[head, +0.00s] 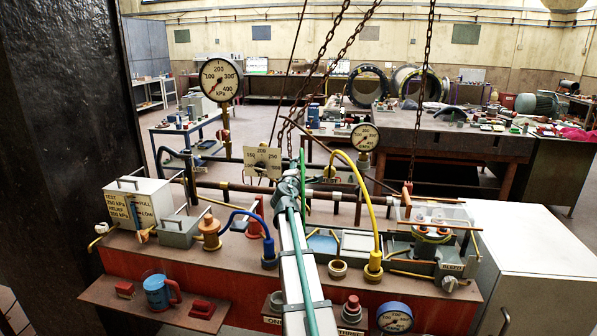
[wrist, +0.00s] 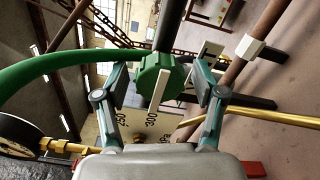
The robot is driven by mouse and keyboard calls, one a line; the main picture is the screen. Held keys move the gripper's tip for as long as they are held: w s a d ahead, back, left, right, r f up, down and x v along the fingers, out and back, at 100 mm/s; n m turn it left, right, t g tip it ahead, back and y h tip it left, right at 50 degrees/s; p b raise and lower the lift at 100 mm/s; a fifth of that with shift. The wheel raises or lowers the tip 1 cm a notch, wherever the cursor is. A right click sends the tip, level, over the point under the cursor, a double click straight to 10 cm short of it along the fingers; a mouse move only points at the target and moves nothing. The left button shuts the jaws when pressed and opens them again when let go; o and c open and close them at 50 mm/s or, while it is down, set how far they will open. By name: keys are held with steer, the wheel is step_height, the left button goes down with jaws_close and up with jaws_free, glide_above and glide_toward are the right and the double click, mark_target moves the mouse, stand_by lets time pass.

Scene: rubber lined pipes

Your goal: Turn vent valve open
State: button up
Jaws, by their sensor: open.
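A green hexagonal fitting (wrist: 150,78) with a pale flat bar (wrist: 158,90) across its face sits on a dark pipe in the wrist view. It looks like the vent valve, but I see no vent label. My gripper (wrist: 161,74) is open, with one finger on each side of this fitting. Gaps show beside the bar, and nothing is held. In the head view my gripper (head: 290,178) is at the middle pipework, beside the square scale plate (head: 262,160). My arm hides part of the valve area there.
A green hose (wrist: 45,62) curves at left in the wrist view, and a yellow rod (wrist: 262,115) lies at right. Chains (head: 325,50) hang close to my gripper. A yellow hose (head: 372,200) and a round gauge (head: 364,137) stand to the right.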

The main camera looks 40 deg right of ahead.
steer(key=shift+a, duration=0.1)
steer(key=v, duration=1.2)
steer(key=shift+w, duration=0.1)
